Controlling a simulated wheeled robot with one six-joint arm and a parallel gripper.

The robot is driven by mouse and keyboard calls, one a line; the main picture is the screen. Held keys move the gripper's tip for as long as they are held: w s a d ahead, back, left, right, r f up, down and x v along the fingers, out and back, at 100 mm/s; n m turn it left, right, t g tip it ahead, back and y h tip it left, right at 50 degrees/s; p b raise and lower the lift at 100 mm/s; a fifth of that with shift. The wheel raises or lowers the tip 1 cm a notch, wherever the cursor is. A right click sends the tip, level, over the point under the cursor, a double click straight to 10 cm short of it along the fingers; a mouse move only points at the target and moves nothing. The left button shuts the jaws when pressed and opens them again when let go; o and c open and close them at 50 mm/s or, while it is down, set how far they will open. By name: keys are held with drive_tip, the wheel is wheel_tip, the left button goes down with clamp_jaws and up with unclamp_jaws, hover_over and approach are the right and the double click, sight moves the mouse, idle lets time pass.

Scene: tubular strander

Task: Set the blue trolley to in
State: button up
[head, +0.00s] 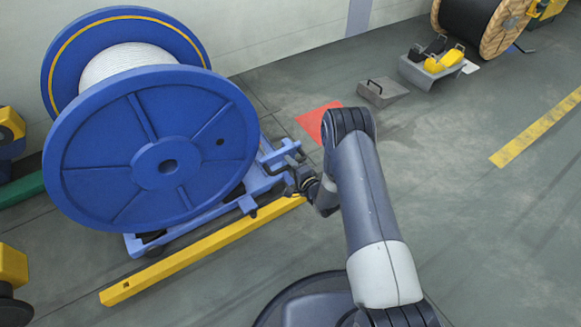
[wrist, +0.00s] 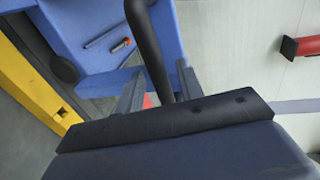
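The blue trolley (head: 190,217) stands on the floor at the left in the head view, under a big blue reel (head: 160,160) wound with white strand. It has a dark bar handle (head: 272,158) at its right end. My gripper (head: 292,182) is at that end, small and partly hidden by my arm. In the wrist view, the trolley's blue frame (wrist: 95,35) fills the upper left. The black handle bar (wrist: 150,45) runs down between the two fingers of my gripper (wrist: 158,82). The fingers stand apart, with a gap showing beside the bar.
A yellow rail (head: 200,250) lies along the trolley's near side. A red floor patch (head: 315,122) lies beyond my gripper. A grey wedge with a handle (head: 382,92) and a grey stand with yellow items (head: 430,72) are farther back.

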drive_tip(key=shift+w+a, duration=0.25)
drive_tip(key=shift+c, duration=0.6)
clamp_jaws()
drive_tip(key=shift+f, duration=0.1)
